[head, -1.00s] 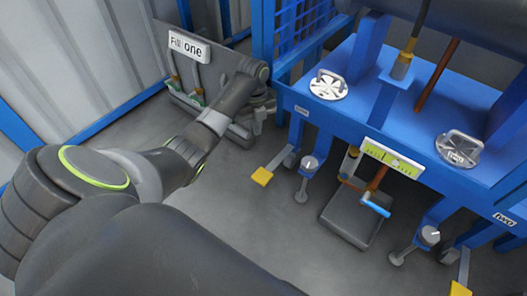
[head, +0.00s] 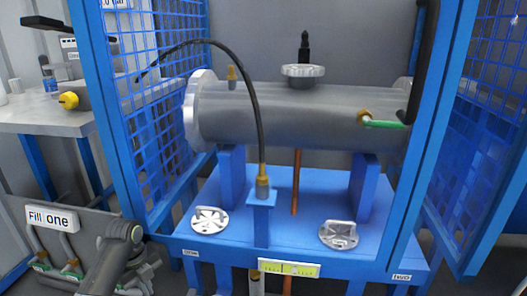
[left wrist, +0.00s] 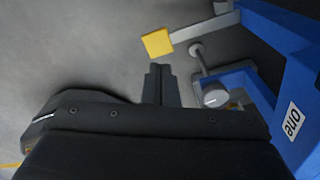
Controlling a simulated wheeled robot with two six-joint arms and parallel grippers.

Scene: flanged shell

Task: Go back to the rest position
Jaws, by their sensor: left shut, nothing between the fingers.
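My left arm shows at the bottom left of the head view, in front of the panel marked "Fill one" (head: 52,218). In the left wrist view my left gripper (left wrist: 158,72) is shut and empty, its dark fingers together above the grey floor. It is apart from the yellow pedal (left wrist: 157,42) and the blue stand (left wrist: 285,60) beside it. My right gripper is in neither view.
The grey flanged shell (head: 290,115) lies on the blue stand between open blue mesh doors (head: 155,90). A black hose (head: 247,90) arches over its front. Two round metal flanges (head: 209,220) (head: 338,235) lie on the stand. A side table (head: 45,118) stands at left.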

